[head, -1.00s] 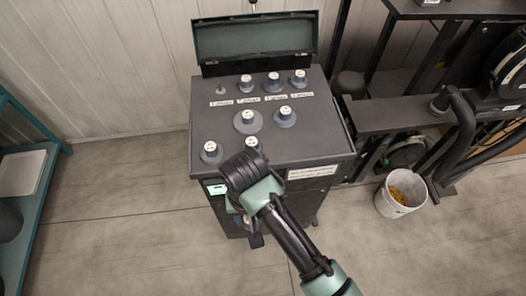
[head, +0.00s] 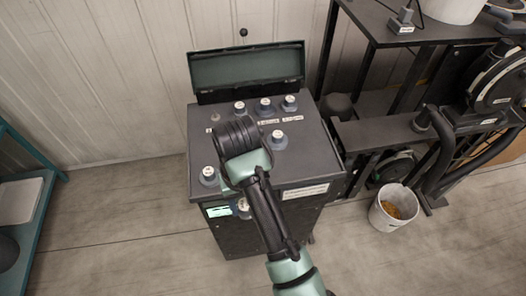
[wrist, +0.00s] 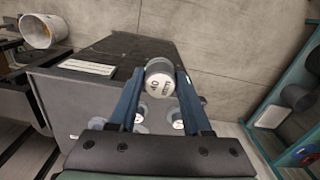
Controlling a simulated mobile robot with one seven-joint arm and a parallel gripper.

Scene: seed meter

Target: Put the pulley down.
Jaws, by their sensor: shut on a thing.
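The pulley (wrist: 160,85) is a grey cylinder with a white face marked 40. My gripper (wrist: 161,72) is shut on it, with one blue finger on each side. In the head view the pulley (head: 243,209) shows partly below my wrist, near the front edge of the dark cabinet (head: 305,165). I cannot tell whether it touches anything beneath. My arm covers the middle of the cabinet top and most of my gripper.
Several similar white-faced pulleys stand on the cabinet top, including one at the left (head: 209,176) and one at the right (head: 279,139). An open lid (head: 247,68) stands behind them. A white bucket (head: 381,217) and a dark rack (head: 375,128) are to the right.

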